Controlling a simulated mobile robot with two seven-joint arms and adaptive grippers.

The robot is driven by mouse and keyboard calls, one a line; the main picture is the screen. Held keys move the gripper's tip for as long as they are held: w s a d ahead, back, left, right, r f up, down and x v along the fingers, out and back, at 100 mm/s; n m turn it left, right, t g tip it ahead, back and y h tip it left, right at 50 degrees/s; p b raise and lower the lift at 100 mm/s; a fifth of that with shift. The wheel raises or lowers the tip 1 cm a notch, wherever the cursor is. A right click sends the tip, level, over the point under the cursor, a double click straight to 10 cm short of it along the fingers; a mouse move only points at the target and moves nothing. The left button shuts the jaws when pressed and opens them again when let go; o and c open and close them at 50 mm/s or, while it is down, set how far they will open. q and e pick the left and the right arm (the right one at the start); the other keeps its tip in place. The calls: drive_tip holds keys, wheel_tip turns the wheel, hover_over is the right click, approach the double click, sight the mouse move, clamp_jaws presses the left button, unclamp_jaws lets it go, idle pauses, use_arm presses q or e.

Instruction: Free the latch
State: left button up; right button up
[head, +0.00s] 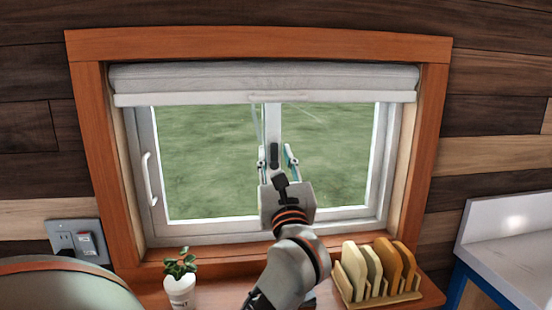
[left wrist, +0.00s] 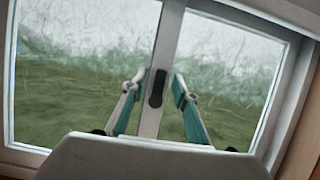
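The latch is a small dark upright piece on the white middle post of the window; it shows in the head view (head: 274,154) and in the left wrist view (left wrist: 157,88). My left gripper (head: 276,150) is in front of the post with its fingers spread. In the left wrist view its fingertips (left wrist: 158,82) appear on either side of the latch, with a gap on each side. Nothing is held between them. I cannot tell how far the fingertips are from the latch in depth. My right gripper is in neither view.
The white window (head: 148,190) has a pale handle at left and a rolled blind (head: 260,78) above. On the ledge below stand a potted plant (head: 180,285) and a rack (head: 385,296) of boards. A pale counter (head: 510,240) is at right.

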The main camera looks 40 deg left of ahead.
use_arm(q)
drive_tip(key=shift+f, duration=0.1)
drive_tip(key=v, duration=1.2)
idle(0.5)
